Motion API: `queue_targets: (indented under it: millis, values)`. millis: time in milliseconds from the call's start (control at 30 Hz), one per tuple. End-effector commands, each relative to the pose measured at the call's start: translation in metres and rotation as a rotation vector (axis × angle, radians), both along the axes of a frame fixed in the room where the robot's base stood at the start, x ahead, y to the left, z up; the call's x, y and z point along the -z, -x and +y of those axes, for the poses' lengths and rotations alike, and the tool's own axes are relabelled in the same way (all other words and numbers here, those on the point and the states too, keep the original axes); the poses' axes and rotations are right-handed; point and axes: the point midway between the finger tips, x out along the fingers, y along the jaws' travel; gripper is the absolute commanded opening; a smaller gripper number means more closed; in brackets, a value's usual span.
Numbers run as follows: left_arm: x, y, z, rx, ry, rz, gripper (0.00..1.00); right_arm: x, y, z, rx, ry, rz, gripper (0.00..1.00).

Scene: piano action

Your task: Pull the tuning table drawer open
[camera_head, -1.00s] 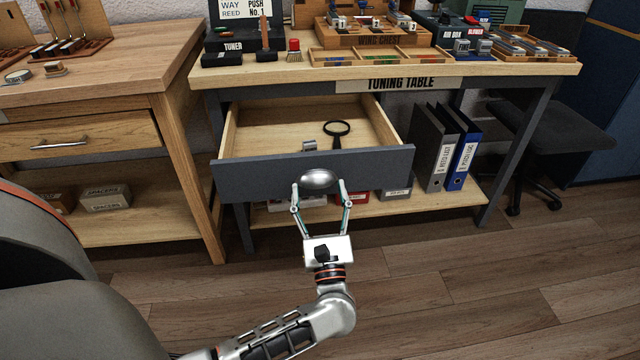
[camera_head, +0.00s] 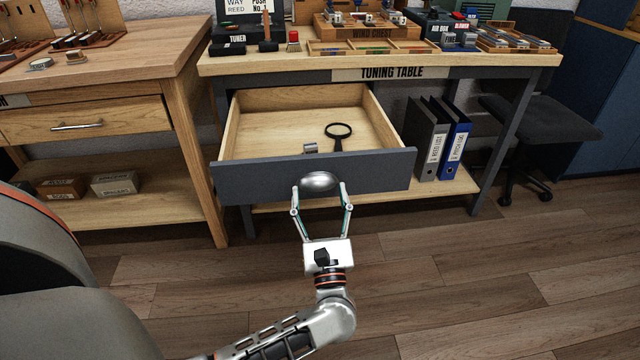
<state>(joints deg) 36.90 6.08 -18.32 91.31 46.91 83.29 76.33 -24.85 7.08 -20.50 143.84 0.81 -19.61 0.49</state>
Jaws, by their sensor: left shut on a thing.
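The tuning table (camera_head: 300,68) stands ahead, with its name label on the front edge. Its drawer (camera_head: 240,180) is pulled well out, showing a pale wood inside and a dark grey front. A magnifying glass (camera_head: 338,131) and a small metal piece (camera_head: 310,147) lie in the drawer. My left gripper (camera_head: 320,188) is shut on the rounded metal drawer knob (camera_head: 320,181) at the middle of the drawer front, one finger on each side. My right gripper is not in view.
A wooden bench (camera_head: 120,75) with its own shut drawer (camera_head: 80,124) stands at left. Binders (camera_head: 440,140) stand on the table's lower shelf. A dark chair (camera_head: 545,120) is at right. The wood floor (camera_head: 470,270) in front is clear.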

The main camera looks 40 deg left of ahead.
Motion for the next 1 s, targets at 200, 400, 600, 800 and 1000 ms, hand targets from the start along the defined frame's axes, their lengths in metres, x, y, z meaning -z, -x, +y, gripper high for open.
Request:
queue_targets:
  millis: [200, 400, 600, 800, 1000]
  values:
    - [-0.001, 0.0, 0.0, 0.0, 0.001, -0.003, 0.25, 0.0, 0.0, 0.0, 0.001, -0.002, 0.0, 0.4]
    - [-0.001, 0.0, 0.0, 0.0, 0.001, -0.003, 0.71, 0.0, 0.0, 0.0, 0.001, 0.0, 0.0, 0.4]
    - [-0.001, 0.0, 0.0, -0.001, 0.0, -0.002, 0.72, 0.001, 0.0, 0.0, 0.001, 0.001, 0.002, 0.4]
    - [-0.004, 0.0, 0.0, 0.0, 0.001, -0.002, 0.72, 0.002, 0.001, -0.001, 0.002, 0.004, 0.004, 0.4]
    - [-0.031, 0.0, 0.0, 0.001, 0.002, -0.005, 0.72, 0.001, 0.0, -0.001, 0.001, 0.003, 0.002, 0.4]
